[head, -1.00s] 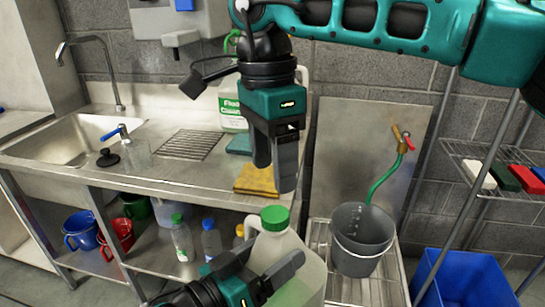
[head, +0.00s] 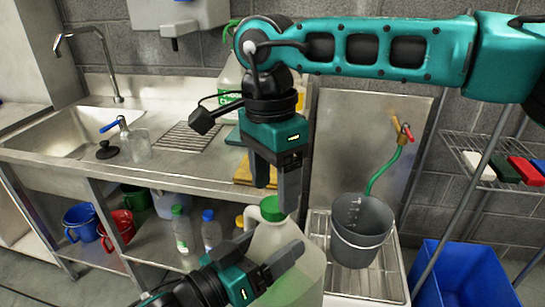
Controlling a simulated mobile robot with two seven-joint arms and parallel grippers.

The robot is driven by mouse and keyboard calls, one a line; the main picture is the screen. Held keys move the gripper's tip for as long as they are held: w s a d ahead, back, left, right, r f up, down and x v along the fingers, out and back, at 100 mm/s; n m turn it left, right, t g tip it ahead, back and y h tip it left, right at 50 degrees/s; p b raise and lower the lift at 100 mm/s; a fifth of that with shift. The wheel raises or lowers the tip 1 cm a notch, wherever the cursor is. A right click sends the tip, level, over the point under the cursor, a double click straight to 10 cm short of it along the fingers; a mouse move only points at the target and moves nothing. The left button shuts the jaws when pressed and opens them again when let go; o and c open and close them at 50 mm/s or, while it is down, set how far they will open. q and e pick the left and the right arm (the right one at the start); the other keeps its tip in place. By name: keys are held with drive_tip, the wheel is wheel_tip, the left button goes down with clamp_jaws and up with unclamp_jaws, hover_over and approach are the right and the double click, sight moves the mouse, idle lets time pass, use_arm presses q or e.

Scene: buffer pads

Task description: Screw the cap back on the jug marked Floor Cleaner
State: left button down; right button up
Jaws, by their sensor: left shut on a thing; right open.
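A translucent white jug (head: 292,277) with pale green liquid stands in the foreground, its lower part out of frame. A green cap (head: 273,208) sits on its neck; I cannot tell how tight it is. No label shows on this jug. My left gripper (head: 267,253) is shut on the jug near its handle. My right gripper (head: 275,197) points down, open, with its fingertips at the cap, one on either side; contact cannot be told. Another jug (head: 231,76) stands on the counter behind, partly hidden by my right arm, its label mostly covered.
The steel counter (head: 90,170) has a sink, a drain grate and a yellow cloth (head: 243,170). Bottles and mugs stand on the shelf below. A grey bucket (head: 361,235) with a green hose stands right of the jug. A blue bin (head: 465,275) is at lower right.

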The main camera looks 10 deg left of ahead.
drive_tip(key=shift+f, duration=1.35)
drive_tip(key=shift+c, duration=0.2)
drive_tip(key=c, duration=1.1)
drive_tip(key=shift+o, duration=0.2)
drive_tip(key=m, duration=1.4)
drive_tip(key=shift+m, duration=0.3)
drive_tip(key=o, duration=1.2)
